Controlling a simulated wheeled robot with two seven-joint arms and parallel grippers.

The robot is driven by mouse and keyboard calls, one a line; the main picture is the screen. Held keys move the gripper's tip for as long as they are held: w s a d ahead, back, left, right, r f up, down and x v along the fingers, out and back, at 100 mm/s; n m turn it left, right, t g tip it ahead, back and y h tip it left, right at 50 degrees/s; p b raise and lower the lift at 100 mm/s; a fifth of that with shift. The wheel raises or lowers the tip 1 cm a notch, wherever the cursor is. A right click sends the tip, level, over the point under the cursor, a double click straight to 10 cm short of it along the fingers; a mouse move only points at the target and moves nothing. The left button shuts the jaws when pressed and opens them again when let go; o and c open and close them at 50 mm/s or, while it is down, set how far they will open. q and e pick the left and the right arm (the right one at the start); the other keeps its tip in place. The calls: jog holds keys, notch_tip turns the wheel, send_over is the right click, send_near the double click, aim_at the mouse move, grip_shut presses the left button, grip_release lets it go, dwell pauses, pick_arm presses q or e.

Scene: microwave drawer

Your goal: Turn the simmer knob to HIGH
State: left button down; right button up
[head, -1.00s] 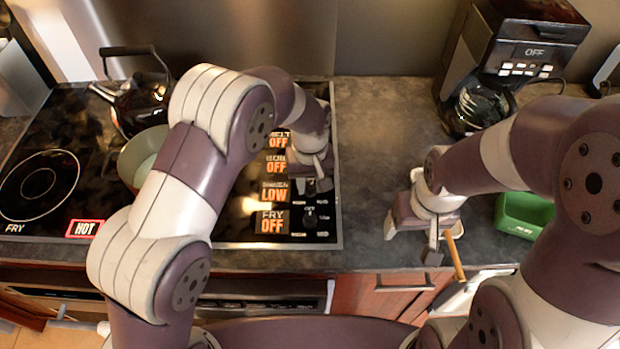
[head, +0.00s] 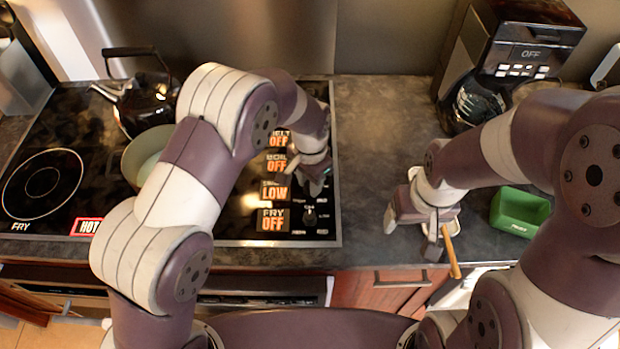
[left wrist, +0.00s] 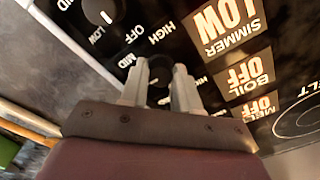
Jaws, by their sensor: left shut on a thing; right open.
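The stove's control panel (head: 300,236) has a column of dark knobs beside lit labels. The simmer label (head: 275,190) reads LOW; it also shows in the left wrist view (left wrist: 230,25). My left gripper (head: 316,184) is over the panel beside that label. In the left wrist view, my left gripper (left wrist: 161,82) is shut with its two fingers around the dark simmer knob (left wrist: 160,92), which they partly hide. The printed words HIGH and OFF lie close to the fingers. The knob's pointer cannot be made out. My right gripper (head: 438,243) is open near the counter's front edge.
The fry knob (head: 309,215) is just nearer, its label reading OFF. A kettle (head: 145,100) and a pale green pan (head: 150,155) stand on the cooktop. A coffee machine (head: 515,50) and a green container (head: 520,210) are right. A wooden stick (head: 452,258) is beside my right gripper.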

pick_arm(q)
jog(key=m, duration=0.5)
jog(key=m+p, duration=0.1)
jog(key=m, duration=0.5)
jog(key=shift+m, duration=0.4)
jog(key=m, duration=1.1)
jog(key=shift+w+m, duration=0.1)
jog(key=shift+m, duration=0.2)
jog(key=c, duration=0.8)
grip_release()
